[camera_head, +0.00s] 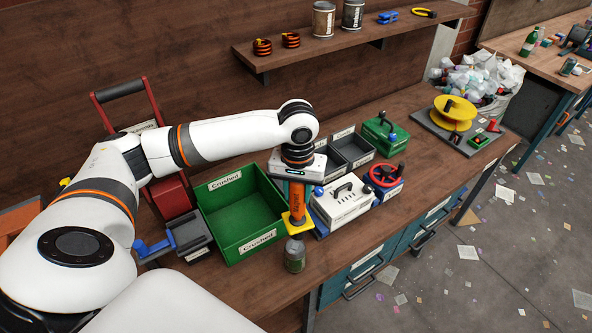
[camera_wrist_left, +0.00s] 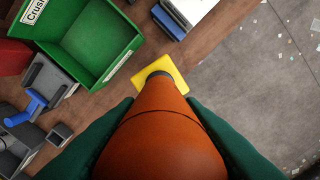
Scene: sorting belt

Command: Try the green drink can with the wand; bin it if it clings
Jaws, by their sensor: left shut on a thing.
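My left gripper (camera_head: 297,180) points down over the bench and is shut on the orange wand (camera_head: 297,198). In the left wrist view the wand (camera_wrist_left: 165,145) stands between the two dark green fingers. Its yellow square end plate (camera_head: 296,222) faces down. A dull green-grey drink can (camera_head: 294,257) stands upright right below the plate, near the bench's front edge. I cannot tell whether plate and can touch. In the left wrist view the wand hides the can. A green bin (camera_head: 226,228) labelled "Crushed" is left of the wand and looks empty. My right gripper is out of view.
A white box with a handle (camera_head: 342,207) and a red handwheel (camera_head: 384,176) stand right of the wand. Grey trays (camera_head: 358,150) and a green box (camera_head: 385,137) are behind. A small grey device with a blue lever (camera_head: 190,235) is left of the bin.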

